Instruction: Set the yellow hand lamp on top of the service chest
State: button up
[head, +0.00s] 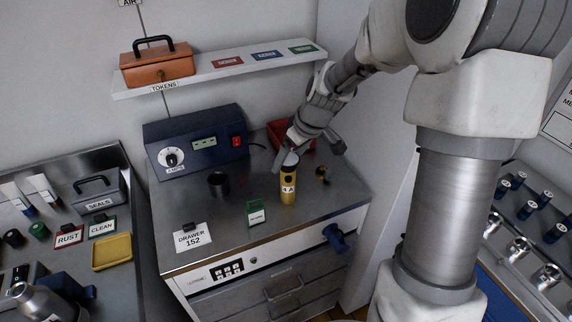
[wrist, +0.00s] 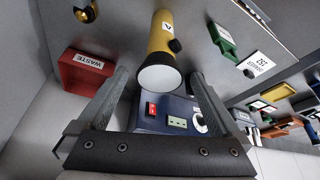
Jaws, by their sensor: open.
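The yellow hand lamp (head: 288,190) stands upright on the grey top of the drawer cabinet, which looks like the service chest (head: 225,248). Its pale lens end faces up. In the wrist view the lamp (wrist: 161,40) shows lens-first, with a dark knob on its side. My gripper (head: 308,160) is open, pointing down by the lamp's upper end. In the wrist view my fingers (wrist: 160,82) lie to either side of the lens, with gaps; I see no contact. How far the fingers reach down past the lens is unclear.
A shelf (head: 215,72) hangs behind. The front right of the top is clear.

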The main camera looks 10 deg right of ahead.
jog(key=v, duration=0.6)
jog(key=shift+r, duration=0.3)
jog(key=shift+s+d, duration=0.1)
jog(key=shift+s, duration=0.05)
jog(key=s+a+r+m+t+h, duration=0.1)
jog(key=s+r+m, duration=0.2)
jog(key=s, duration=0.9)
jog(key=s+a+r+m+t+h, duration=0.1)
jog(key=s+r+m, duration=0.2)
jog(key=s, duration=0.9)
notch_tip(320, 180, up, 3)
jog(key=shift+f+m, duration=0.2)
jog(key=shift+m, duration=0.2)
